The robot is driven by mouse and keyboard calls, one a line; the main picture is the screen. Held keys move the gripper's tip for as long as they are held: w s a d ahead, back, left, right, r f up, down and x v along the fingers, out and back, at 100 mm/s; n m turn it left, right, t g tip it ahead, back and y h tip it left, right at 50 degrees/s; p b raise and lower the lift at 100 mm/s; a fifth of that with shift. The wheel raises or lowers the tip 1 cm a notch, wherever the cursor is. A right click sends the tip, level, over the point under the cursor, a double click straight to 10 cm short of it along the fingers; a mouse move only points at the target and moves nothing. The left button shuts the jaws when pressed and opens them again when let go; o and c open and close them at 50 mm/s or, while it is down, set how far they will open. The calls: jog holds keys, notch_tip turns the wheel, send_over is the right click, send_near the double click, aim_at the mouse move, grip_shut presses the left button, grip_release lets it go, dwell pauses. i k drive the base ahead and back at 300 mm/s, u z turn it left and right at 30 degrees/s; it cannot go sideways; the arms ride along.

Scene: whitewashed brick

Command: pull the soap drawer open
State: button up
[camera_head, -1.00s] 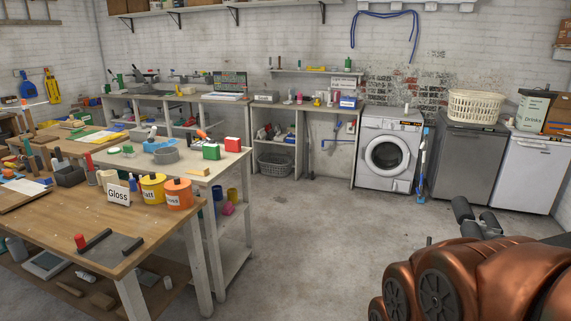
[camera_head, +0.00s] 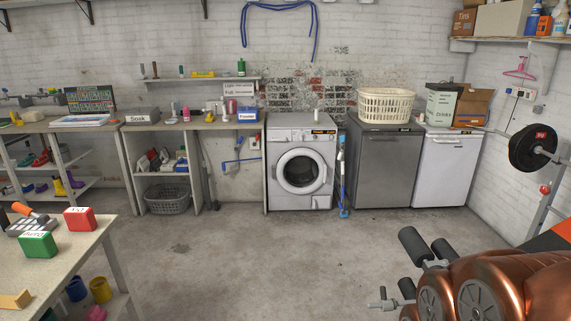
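The white washing machine (camera_head: 300,190) stands against the back wall, a little right of the middle, with its round door closed. The soap drawer front (camera_head: 282,136) appears as a pale panel at the machine's upper left. It looks flush and shut, but it is small in this view. A label sits to its right. My copper arm casing (camera_head: 500,290) fills the lower right corner, well short of the machine. My gripper is out of view.
A grey appliance (camera_head: 383,170) bearing a laundry basket (camera_head: 387,103) stands right of the washer. A blue-handled mop (camera_head: 341,175) stands between them. Foam rollers (camera_head: 413,243) of apparent gym equipment jut up at lower right. A worktable (camera_head: 60,265) is at lower left. Middle floor is clear.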

aim_at(283, 134)
jog(key=z, duration=0.15)
jog(key=i, duration=1.7)
jog(key=u, duration=0.25)
jog(key=i, duration=1.7)
jog(key=u, duration=0.7)
jog(key=i, duration=1.45)
jog(key=u, duration=0.45)
